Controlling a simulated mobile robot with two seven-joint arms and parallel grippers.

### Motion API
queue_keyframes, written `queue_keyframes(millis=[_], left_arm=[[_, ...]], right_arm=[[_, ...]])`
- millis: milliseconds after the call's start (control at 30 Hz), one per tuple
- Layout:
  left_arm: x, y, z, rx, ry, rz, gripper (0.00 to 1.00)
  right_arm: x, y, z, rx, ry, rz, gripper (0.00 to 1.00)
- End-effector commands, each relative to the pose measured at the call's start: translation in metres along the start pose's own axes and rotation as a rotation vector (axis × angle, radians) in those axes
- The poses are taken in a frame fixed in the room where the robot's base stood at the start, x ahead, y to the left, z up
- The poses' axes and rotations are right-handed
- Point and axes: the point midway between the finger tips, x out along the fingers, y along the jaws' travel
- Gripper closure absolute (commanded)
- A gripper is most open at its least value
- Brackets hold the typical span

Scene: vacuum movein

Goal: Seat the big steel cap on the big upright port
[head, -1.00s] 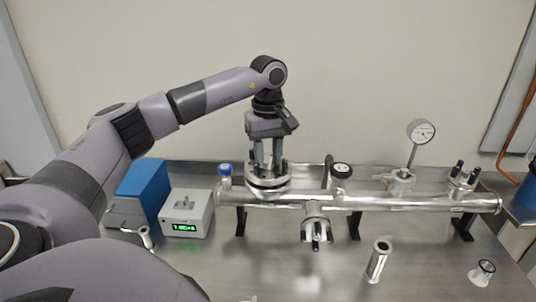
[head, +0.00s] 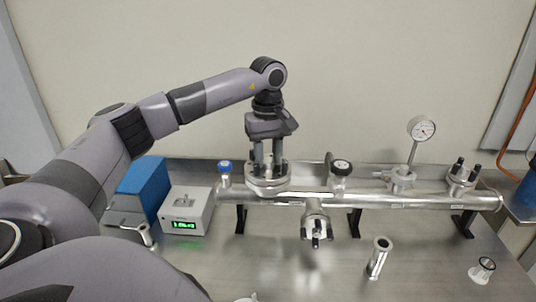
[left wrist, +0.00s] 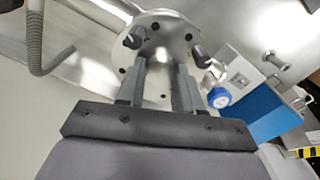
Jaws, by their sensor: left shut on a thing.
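The big steel cap (head: 264,182) is a round silver disc with dark upright studs. It is over the big upright port at the left end of the horizontal steel pipe (head: 345,198). My left gripper (head: 267,165) points down and is shut on the cap's middle. In the left wrist view, the cap (left wrist: 160,42) shows its round face with studs and small dark holes around the fingers (left wrist: 160,90). The cap hides the port's mouth, and I cannot tell whether a gap is left between them. My right gripper is not in view.
A blue-topped valve (head: 225,168) stands close left of the cap. A dark-faced fitting (head: 340,169) and a dial gauge (head: 422,128) rise to the right. A grey box with a green display (head: 186,212) and a blue box (head: 144,188) stand at left. A metal tube (head: 378,258) stands in front.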

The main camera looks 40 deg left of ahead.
Motion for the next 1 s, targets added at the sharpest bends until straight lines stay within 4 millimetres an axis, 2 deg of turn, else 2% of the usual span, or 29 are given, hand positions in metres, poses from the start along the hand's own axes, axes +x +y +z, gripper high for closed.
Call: queue_keyframes(millis=[300, 333, 400, 733, 867, 1000], left_arm=[[-0.004, 0.001, -0.001, 0.0, 0.002, 0.009, 0.99], [-0.004, 0.001, -0.001, 0.0, 0.002, 0.009, 0.55], [-0.004, 0.001, 0.0, 0.0, 0.002, 0.008, 0.35], [-0.001, 0.0, 0.0, 0.0, -0.001, -0.003, 0.35], [-0.017, 0.001, 0.0, 0.0, 0.001, 0.003, 0.35], [-0.042, 0.001, 0.0, -0.001, 0.001, 0.005, 0.35]], right_arm=[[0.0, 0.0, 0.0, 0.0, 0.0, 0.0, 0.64], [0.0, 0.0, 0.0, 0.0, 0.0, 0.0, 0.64], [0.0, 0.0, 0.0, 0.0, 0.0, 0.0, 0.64], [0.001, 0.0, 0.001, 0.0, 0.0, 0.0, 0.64], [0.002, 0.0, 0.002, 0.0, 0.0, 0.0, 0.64], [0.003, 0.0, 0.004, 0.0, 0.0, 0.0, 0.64]])
